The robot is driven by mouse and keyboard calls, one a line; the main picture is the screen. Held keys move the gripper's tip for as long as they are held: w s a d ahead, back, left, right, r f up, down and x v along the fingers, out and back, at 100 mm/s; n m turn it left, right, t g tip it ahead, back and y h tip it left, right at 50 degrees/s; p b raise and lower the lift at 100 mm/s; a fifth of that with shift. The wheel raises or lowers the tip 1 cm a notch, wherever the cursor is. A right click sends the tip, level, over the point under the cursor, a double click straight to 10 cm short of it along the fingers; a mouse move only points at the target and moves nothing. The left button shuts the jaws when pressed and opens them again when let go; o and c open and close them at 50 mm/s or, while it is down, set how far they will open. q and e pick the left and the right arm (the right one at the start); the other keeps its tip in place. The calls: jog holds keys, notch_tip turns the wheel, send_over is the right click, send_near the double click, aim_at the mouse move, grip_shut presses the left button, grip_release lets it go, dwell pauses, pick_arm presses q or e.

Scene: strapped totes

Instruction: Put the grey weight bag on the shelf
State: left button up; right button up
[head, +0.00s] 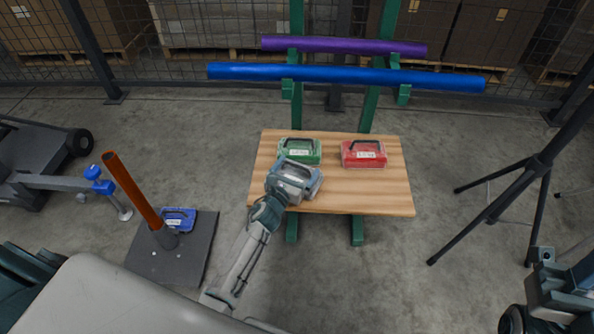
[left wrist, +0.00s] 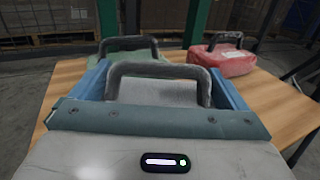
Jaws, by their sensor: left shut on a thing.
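The grey weight bag (head: 297,171) is in my left gripper (head: 293,182), over the front left part of the wooden shelf (head: 350,200). In the left wrist view, the bag's dark handle (left wrist: 160,72) stands up between the two blue fingers, which flank the grey body (left wrist: 160,93). My gripper hides part of the bag. I cannot tell whether its underside touches the board. My right gripper is not clearly in view.
A green bag (head: 302,150) lies just behind the grey one, and a red bag (head: 364,154) lies to its right. The board's front right is clear. Blue (head: 350,76) and purple (head: 340,46) tubes cross behind. A blue bag (head: 179,219) lies by an orange post (head: 133,195).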

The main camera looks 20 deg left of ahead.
pick_arm(q)
jog(key=shift+w+f+b, duration=0.1)
jog(key=shift+f+b, duration=0.2)
jog(key=shift+f, duration=0.3)
jog(key=o, duration=1.4)
jog(key=shift+f, duration=0.15)
